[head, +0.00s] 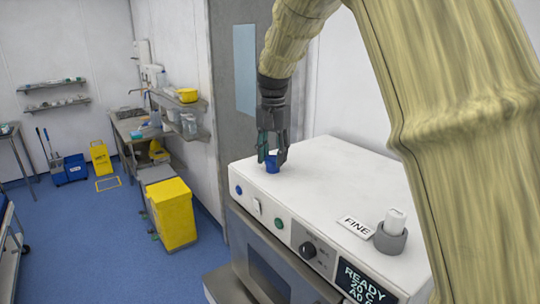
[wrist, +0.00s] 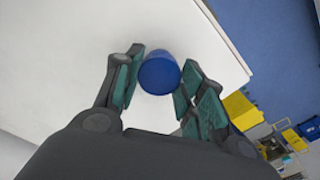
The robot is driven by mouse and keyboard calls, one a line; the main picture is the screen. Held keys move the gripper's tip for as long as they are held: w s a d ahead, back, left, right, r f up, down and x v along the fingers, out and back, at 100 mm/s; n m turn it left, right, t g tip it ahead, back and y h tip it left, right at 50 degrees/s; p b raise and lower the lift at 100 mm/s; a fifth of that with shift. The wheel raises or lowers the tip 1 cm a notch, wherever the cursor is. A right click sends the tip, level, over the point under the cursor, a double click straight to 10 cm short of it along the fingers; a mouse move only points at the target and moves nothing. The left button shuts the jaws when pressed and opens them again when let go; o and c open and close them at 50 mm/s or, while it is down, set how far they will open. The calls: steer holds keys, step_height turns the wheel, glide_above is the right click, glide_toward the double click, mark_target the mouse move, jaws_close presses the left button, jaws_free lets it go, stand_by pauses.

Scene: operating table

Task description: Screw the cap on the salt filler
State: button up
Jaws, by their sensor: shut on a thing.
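The blue cap (head: 272,166) is at the far left of the machine's white top, where the salt filler is hidden beneath or behind it. My gripper (head: 272,158) points down with its fingers around the cap. The wrist view shows the round, flat blue top of the cap (wrist: 160,74) between the green finger pads, and my gripper (wrist: 160,80) is shut on it. I cannot tell whether the cap sits on the filler or a little above it.
The white machine top (head: 330,180) carries a FINE label (head: 355,226) and a grey holder (head: 390,239) with a white piece (head: 395,221) at the right. Its front has knobs and a READY display (head: 362,286). A yellow bin (head: 173,213) stands on the floor to the left.

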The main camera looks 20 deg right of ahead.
steer(key=shift+m, duration=0.6)
steer(key=shift+m, duration=1.7)
steer(key=o, duration=1)
steer(key=n, duration=0.7)
